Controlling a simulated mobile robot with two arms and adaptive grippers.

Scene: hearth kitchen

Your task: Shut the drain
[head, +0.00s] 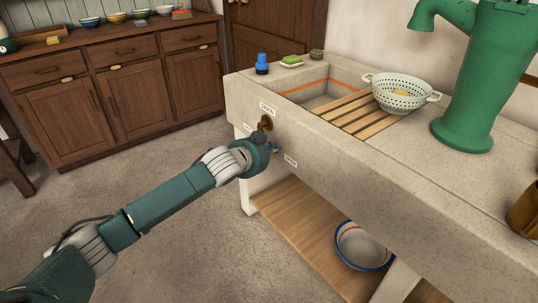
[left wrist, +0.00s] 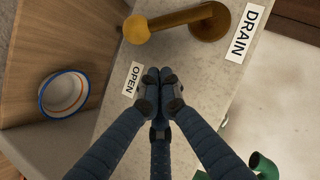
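The brass drain lever (head: 266,122) is on the front face of the stone sink (head: 345,160), under the DRAIN label (head: 267,108). In the left wrist view the lever (left wrist: 180,20) reaches from its round pivot to a knob, pointing roughly down the sink face. The OPEN label (left wrist: 132,80) is to one side; a small label (head: 248,127) left of the lever is unreadable. My left gripper (head: 275,148) is in front of the sink face, right of and below the lever. Its fingertips (left wrist: 160,75) are together, empty, beside the OPEN label and apart from the lever.
A wooden shelf (head: 290,218) under the sink holds a blue-rimmed bowl (head: 362,246). On the sink are a slatted rack (head: 358,118), a colander (head: 398,92), a blue bottle (head: 262,64) and a green pump (head: 480,85). The floor left of the sink is clear.

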